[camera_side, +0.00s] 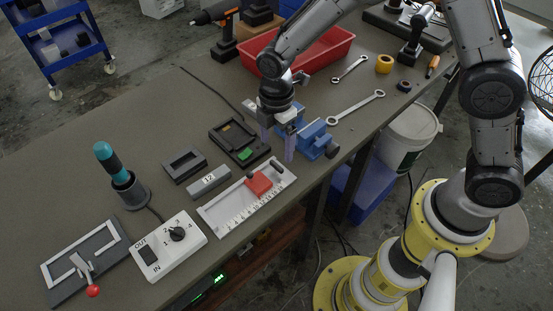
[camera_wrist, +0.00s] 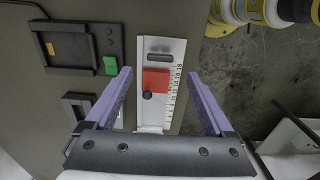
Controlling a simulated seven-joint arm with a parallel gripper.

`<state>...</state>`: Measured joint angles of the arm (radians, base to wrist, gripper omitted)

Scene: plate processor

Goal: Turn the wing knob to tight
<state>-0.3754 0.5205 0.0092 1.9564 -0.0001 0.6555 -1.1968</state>
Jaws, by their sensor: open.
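My gripper (camera_side: 278,142) is open, its two purple fingers pointing down beside the blue vise. In the wrist view my gripper (camera_wrist: 159,74) has nothing between its fingers. Beyond them lies a white ruled slide (camera_wrist: 175,50) with a red block (camera_wrist: 155,79) on it. A small dark round knob (camera_wrist: 148,95) shows at the block's lower left edge; I cannot tell if it has wings. In the side view the red block (camera_side: 258,183) sits on the ruled slide (camera_side: 226,217), toward its far end. No tight marking is readable.
A black tray with a green button (camera_side: 245,154) and a grey block marked 12 (camera_side: 208,181) lie near the slide. The blue vise (camera_side: 316,138) stands close to my fingers. A white switch box (camera_side: 168,246) with a black dial (camera_side: 177,233) is nearer the front left.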

